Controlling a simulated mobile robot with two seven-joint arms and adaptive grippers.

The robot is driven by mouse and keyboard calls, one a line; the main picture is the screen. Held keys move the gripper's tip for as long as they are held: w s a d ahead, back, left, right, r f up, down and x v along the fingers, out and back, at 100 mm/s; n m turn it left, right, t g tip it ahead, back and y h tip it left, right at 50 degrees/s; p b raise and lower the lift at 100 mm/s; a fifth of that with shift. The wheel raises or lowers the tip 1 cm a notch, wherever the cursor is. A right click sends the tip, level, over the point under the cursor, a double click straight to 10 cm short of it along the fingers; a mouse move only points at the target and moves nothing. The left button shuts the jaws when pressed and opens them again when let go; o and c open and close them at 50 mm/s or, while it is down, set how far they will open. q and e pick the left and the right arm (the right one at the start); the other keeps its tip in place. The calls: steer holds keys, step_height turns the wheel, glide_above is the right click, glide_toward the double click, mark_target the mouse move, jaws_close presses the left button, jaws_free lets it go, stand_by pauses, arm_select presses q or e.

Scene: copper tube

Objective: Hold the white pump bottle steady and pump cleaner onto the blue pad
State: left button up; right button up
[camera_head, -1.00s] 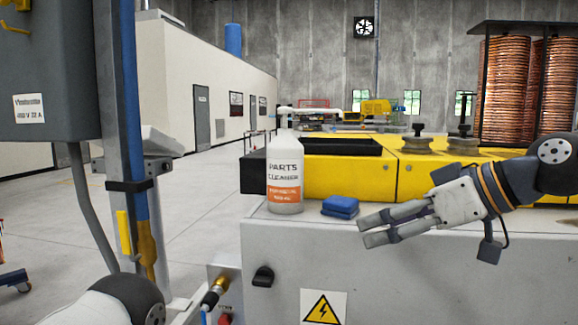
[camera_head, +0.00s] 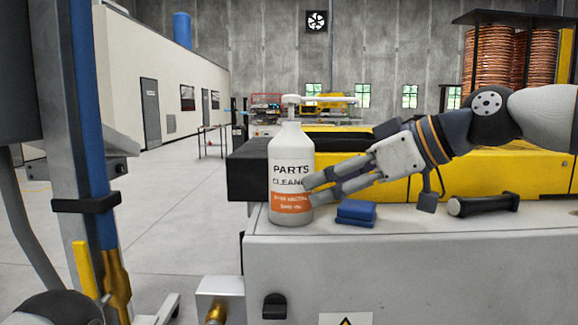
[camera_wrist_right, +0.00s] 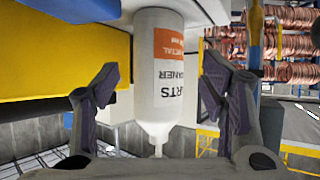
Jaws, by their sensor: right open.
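The white pump bottle (camera_head: 291,160), labelled as parts cleaner with an orange band, stands upright on the grey cabinet top. Its pump head is at the top. The folded blue pad (camera_head: 356,212) lies right of the bottle, apart from it. My right gripper (camera_head: 306,190) comes in from the right above the pad, its fingertips overlapping the bottle's right edge. In the right wrist view, the bottle (camera_wrist_right: 163,85) appears upside down between the spread fingers of my right gripper (camera_wrist_right: 162,82). Gaps show on both sides. My left gripper is out of view.
A black-handled object (camera_head: 483,204) lies on the cabinet top (camera_head: 420,230) to the right. A yellow machine (camera_head: 400,185) with a black end stands behind the bottle. A post with a blue pipe (camera_head: 92,130) stands at left.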

mark_target(296, 200)
steer(key=x, duration=0.3)
steer(key=b+x, duration=0.1)
steer(key=x, duration=0.3)
steer(key=shift+s+d+f, duration=0.1)
steer(key=shift+d+f, duration=0.1)
steer(key=shift+f, duration=0.2)
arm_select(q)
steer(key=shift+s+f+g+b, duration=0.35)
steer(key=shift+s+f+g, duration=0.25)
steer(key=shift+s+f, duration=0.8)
arm_select(e)
steer(key=shift+w+a+f, duration=0.2)
steer(key=shift+w+a, duration=0.15)
steer(key=shift+a, duration=0.25)
steer(key=c, duration=0.6)
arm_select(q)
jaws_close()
